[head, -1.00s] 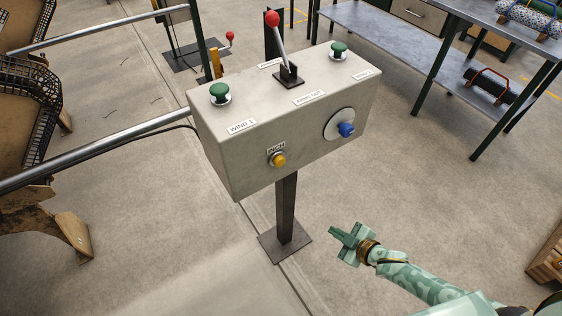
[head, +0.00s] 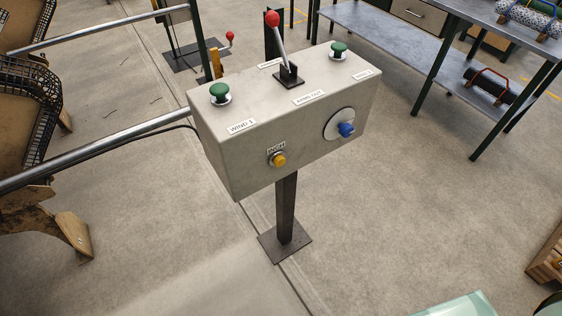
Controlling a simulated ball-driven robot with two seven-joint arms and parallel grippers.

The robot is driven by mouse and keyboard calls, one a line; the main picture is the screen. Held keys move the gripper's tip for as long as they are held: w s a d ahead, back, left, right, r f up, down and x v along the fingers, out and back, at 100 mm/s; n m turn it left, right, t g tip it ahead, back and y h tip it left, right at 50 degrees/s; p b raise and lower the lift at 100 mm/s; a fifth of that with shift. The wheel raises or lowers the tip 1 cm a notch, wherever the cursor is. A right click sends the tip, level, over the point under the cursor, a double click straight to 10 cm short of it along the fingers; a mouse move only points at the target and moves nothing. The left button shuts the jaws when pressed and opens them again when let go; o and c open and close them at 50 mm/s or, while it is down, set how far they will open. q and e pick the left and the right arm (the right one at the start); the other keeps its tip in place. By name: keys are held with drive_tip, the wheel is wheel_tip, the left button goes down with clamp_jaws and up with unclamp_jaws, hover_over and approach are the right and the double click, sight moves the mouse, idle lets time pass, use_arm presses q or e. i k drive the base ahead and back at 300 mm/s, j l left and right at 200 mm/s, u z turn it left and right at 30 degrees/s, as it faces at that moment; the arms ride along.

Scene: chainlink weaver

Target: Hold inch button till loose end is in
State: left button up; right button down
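The yellow inch button (head: 279,160) is on the front face of a grey control box (head: 230,165), under a small label reading INCH. Nothing touches it. The box stands on a dark post with a square foot plate. Neither of my grippers shows in the head view now. Only a pale green piece of my own body shows at the bottom right edge. I cannot see a loose end of wire in this view.
The box also carries two green buttons (head: 220,92) (head: 339,50), a red-knobbed lever (head: 272,19) and a blue knob (head: 346,129). Metal rails (head: 110,145) run in from the left. A metal bench (head: 390,50) stands at the back right. The floor before the box is clear.

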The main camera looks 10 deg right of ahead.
sight(279, 160)
drive_tip(key=j+z, duration=0.15)
drive_tip(key=z, duration=0.45)
drive_tip(key=j+z, duration=0.35)
drive_tip(key=j, duration=0.7)
drive_tip(key=k+j+z, duration=0.1)
drive_tip(key=j+z, duration=0.25)
drive_tip(key=j, duration=1.1)
drive_tip(key=k, duration=0.05)
